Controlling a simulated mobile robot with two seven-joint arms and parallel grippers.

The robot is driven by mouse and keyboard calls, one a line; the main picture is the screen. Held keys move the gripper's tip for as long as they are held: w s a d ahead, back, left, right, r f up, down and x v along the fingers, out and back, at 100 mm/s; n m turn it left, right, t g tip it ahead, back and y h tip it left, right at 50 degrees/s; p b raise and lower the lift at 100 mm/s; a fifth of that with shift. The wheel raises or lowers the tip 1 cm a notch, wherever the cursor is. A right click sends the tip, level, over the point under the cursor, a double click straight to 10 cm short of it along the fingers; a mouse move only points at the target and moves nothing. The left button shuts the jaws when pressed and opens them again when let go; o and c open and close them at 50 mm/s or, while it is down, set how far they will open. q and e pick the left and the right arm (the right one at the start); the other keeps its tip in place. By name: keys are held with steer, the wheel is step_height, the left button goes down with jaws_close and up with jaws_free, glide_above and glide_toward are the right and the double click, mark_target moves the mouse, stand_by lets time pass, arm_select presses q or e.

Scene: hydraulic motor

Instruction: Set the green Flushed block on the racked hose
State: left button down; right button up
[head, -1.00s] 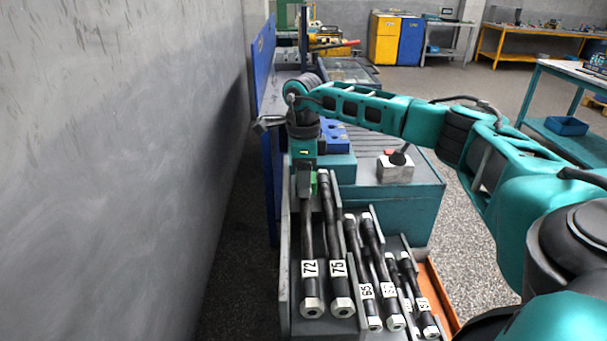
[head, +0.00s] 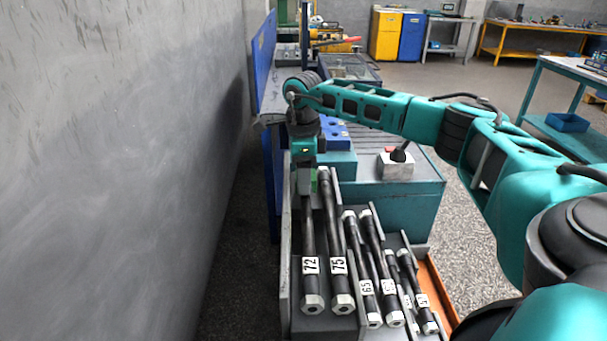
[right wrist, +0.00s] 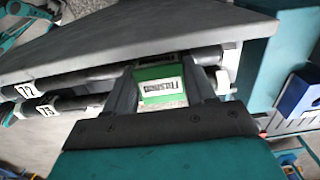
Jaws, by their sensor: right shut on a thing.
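My right gripper (head: 306,180) points down at the far end of the rack's left compartment. It is shut on the green block (right wrist: 160,86), whose white label faces the right wrist camera. In the head view only a sliver of green shows beside the fingers. The racked hoses marked 72 (head: 309,240) and 75 (head: 337,240) lie side by side in that compartment, hex fittings toward me. The block is at their far ends; I cannot tell whether it touches a hose. My left gripper is not in view.
Shorter hoses (head: 378,270) lie in compartments to the right, between grey dividers. A grey wall (head: 120,170) stands close on the left. Behind the rack is a teal bench (head: 385,215) with a grey switch box (head: 396,167).

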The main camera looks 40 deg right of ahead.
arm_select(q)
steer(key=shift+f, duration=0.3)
arm_select(e)
steer(key=shift+f, duration=0.5)
steer(key=o, duration=1.1)
arm_select(q)
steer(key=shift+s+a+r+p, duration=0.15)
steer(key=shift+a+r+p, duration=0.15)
steer(key=shift+p, duration=0.05)
arm_select(e)
step_height(320, 180, up, 13)
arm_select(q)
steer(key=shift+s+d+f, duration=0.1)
arm_select(e)
steer(key=shift+f, duration=0.1)
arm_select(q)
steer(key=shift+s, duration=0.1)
arm_select(e)
steer(key=shift+s+a, duration=0.1)
